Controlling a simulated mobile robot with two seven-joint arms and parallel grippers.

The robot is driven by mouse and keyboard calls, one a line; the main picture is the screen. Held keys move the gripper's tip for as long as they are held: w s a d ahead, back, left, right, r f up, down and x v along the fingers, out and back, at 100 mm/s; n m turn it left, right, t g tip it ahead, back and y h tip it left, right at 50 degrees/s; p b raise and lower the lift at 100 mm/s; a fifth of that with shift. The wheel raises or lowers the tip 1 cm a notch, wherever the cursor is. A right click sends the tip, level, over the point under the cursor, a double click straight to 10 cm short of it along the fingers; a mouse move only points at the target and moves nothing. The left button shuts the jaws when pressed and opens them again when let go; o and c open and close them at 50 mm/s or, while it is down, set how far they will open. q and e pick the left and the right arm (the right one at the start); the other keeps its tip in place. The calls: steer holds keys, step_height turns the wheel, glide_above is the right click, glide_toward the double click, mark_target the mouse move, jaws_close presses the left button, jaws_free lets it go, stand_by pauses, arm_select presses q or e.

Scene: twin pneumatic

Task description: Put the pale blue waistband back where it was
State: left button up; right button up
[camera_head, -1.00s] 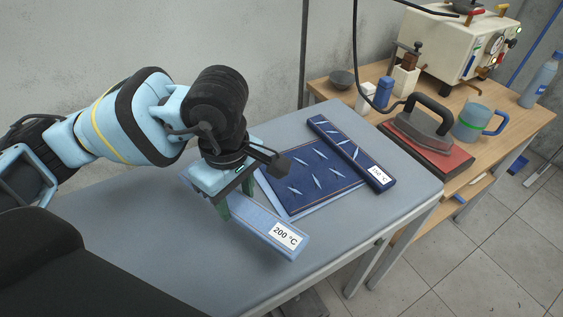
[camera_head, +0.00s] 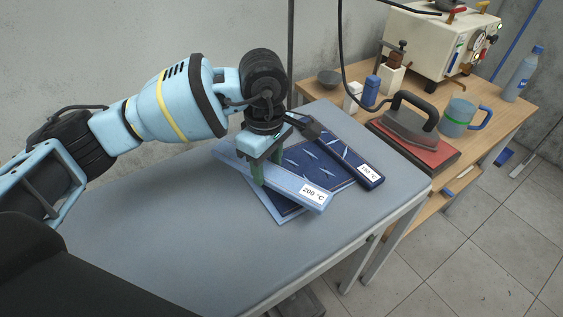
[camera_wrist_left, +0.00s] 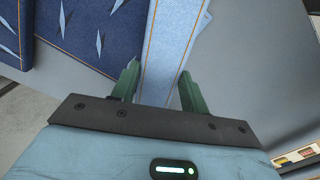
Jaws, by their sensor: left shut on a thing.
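The pale blue waistband (camera_head: 290,185), a flat bar with a "200 °C" label, is gripped by my left gripper (camera_head: 268,176). It lies over the near-left part of a dark blue patterned cloth (camera_head: 305,160) with a pale blue border. I cannot tell whether it touches the cloth or is just above it. In the left wrist view the waistband (camera_wrist_left: 172,45) runs between the green fingers of the left gripper (camera_wrist_left: 157,92). A dark blue waistband (camera_head: 345,160) with a smaller label lies along the cloth's right side. My right gripper is not in view.
The grey ironing table (camera_head: 180,235) is clear at its left and front. To the right, a wooden table (camera_head: 490,135) holds an iron (camera_head: 410,120) on a red pad, a blue mug (camera_head: 457,118), a bottle (camera_head: 522,75) and a cream machine (camera_head: 425,38). A dark cable hangs nearby.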

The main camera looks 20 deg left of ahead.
arm_select(q)
steer(key=shift+w+d+f, duration=0.1)
steer(key=shift+w+d, duration=0.1)
steer(key=shift+w, duration=0.5)
steer(key=shift+w+d+f, duration=0.1)
steer(key=shift+w+d, duration=0.1)
steer(key=shift+w, duration=0.45)
steer(key=shift+w+d, duration=0.2)
steer(key=shift+w, duration=0.5)
steer(key=shift+w+d, duration=0.1)
steer(key=shift+w, duration=0.1)
steer(key=shift+f, duration=1.75)
steer(key=shift+f, duration=0.1)
steer(key=shift+f, duration=0.1)
steer(key=o, duration=1.1)
